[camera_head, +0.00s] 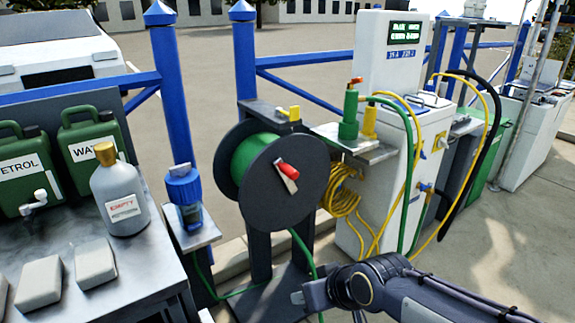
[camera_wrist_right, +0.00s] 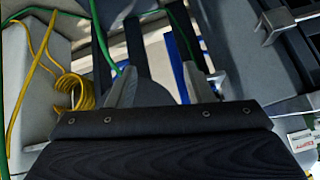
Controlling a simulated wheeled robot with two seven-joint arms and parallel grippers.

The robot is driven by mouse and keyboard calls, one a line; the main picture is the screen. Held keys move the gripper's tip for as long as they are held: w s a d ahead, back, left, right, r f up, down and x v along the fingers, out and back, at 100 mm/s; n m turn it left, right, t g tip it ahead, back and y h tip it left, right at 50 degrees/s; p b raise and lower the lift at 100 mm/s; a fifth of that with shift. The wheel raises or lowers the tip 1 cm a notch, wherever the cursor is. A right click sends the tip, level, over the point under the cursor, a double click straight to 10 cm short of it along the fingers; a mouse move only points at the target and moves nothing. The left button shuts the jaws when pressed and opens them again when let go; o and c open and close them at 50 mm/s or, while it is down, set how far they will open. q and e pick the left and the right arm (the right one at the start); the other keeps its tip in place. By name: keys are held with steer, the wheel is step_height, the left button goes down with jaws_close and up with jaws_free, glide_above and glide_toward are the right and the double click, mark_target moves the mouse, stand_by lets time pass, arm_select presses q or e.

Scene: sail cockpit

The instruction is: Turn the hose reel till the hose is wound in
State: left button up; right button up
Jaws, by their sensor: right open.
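The hose reel (camera_head: 255,190) has dark round flanges and stands upright on a dark post. Green hose (camera_head: 250,150) is wound on its drum, and a green length (camera_head: 302,250) hangs below it and runs over the base. A crank with a red knob (camera_head: 287,169) sits on the reel's front face. My right gripper (camera_head: 298,298) is low, below the reel and apart from the crank. In the wrist view its two fingers (camera_wrist_right: 158,88) are spread with nothing clearly held between them. My left gripper is not in view.
A white pump cabinet (camera_head: 385,150) with coiled yellow hose (camera_head: 343,195) stands right of the reel. A blue-topped device (camera_head: 185,195) is on a small shelf at left. A metal table (camera_head: 120,270) holds green cans and a grey bottle (camera_head: 118,195).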

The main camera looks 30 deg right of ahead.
mark_target(289, 172)
steer(key=w+d+r+t+p, duration=0.3)
steer(key=w+d+p, duration=0.1)
steer(key=w, duration=0.3)
steer(key=w+d+r+n+t+p, duration=0.1)
steer(key=w+d+r+t+p, duration=0.1)
steer(key=w, duration=0.5)
steer(key=w+d+r+n+t+p, duration=0.1)
steer(key=w+d+r+t+p, duration=0.2)
steer(key=w+p, duration=0.4)
steer(key=shift+w+d+r+t+y, duration=0.1)
steer(key=shift+d+r+t+y, duration=0.1)
steer(key=shift+d+t, duration=0.4)
steer(key=shift+w+d+r+t+y, duration=0.15)
steer(key=shift+d+t, duration=0.15)
steer(key=shift+d, duration=0.45)
steer(key=shift+d+r, duration=0.15)
steer(key=shift+w+t, duration=0.15)
steer(key=shift+t, duration=0.15)
steer(key=w, duration=0.7)
steer(key=shift+w+a, duration=0.2)
steer(key=shift+a, duration=0.1)
jaws_close()
